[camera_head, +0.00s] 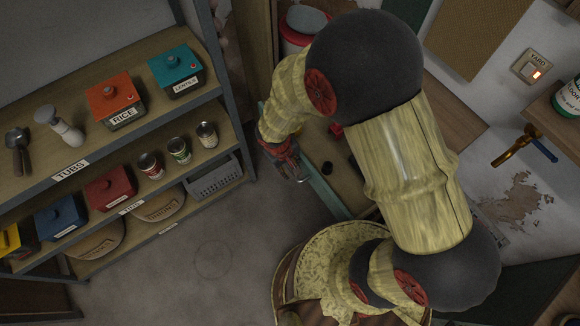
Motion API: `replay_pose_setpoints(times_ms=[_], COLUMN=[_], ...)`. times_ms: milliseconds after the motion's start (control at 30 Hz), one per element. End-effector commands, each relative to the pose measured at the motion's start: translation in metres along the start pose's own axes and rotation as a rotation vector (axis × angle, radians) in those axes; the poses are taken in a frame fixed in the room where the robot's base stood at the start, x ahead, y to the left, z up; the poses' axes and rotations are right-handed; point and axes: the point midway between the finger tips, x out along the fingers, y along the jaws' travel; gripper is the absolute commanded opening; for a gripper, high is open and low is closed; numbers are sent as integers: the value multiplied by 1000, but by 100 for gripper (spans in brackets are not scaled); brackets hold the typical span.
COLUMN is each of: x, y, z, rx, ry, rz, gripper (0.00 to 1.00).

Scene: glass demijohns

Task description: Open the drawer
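A long teal strip (328,196) runs diagonally below my arm and looks like the top edge of a drawer front. Behind it is a tan wooden surface (345,185) with a small dark round object on it. I cannot tell whether this surface is a drawer's inside or a worktop, nor how far any drawer stands out. My gripper (300,176), dark with reddish parts, is at the strip, its tips pointing down and right. Whether it touches the strip is unclear. Its finger gap is not clear, and no handle shows. My arm hides much of the unit.
A shelf rack at left holds an orange RICE tub (116,101), a teal tub (176,71), cans and a grey basket (214,177). Grey floor (215,255) is clear between rack and unit. A brass tap (515,147) and a switch (530,67) are at right.

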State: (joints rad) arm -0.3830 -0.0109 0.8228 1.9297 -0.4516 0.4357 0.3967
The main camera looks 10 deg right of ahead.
Motion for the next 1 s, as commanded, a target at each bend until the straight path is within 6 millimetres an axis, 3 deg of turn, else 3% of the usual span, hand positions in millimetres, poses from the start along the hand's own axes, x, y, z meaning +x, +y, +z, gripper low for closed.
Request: replay_pose_setpoints(times_ms=[400, 533, 700, 1000], x=[-80, -98, -110, -112], y=[0, 0, 0, 0], z=[-1, -1, 0, 0], rx=[-1, 0, 0, 0], ry=[5, 2, -1, -1], rz=[0, 0, 0, 0], gripper=[29, 29, 29, 29])
